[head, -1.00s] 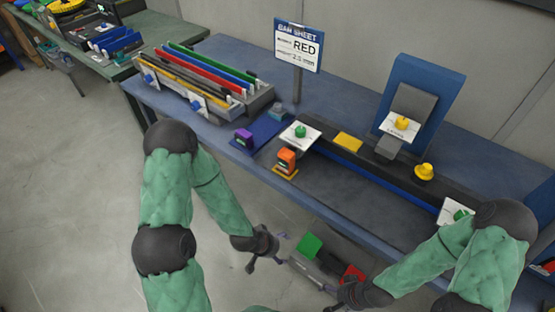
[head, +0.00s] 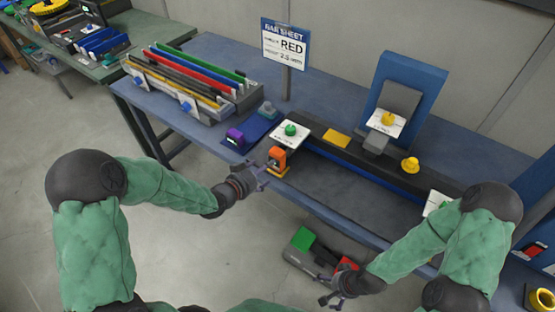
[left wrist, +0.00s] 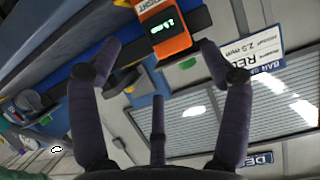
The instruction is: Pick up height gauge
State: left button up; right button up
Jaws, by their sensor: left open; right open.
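The height gauge is an orange block (head: 277,153) with a small green display, upright at the front edge of the blue table on a yellow base. It also shows in the left wrist view (left wrist: 173,44), with a label partly reading "IGHT". My left gripper (head: 264,177) is open, just in front of the gauge. In the left wrist view the open fingers (left wrist: 160,50) stand on either side of the gauge, and I cannot tell whether they touch it. My right gripper (head: 335,299) is open and empty, low in front of the table.
A rack of coloured bars (head: 190,85) is at the left, a RED sign (head: 285,46) behind. A long dark bar (head: 375,165) runs to the right.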

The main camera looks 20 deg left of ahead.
aim_at(278, 171)
pick_arm(q)
jog(key=b+x, duration=0.1)
jog(key=x, duration=0.3)
jog(key=shift+f, duration=0.1)
jog(key=b+x, duration=0.1)
jog(key=x, duration=0.3)
jog(key=shift+w+d+f+b, duration=0.15)
jog(key=shift+w+d+b, duration=0.15)
jog(key=shift+b, duration=0.1)
jog(key=shift+w, duration=0.25)
jog(key=c, duration=1)
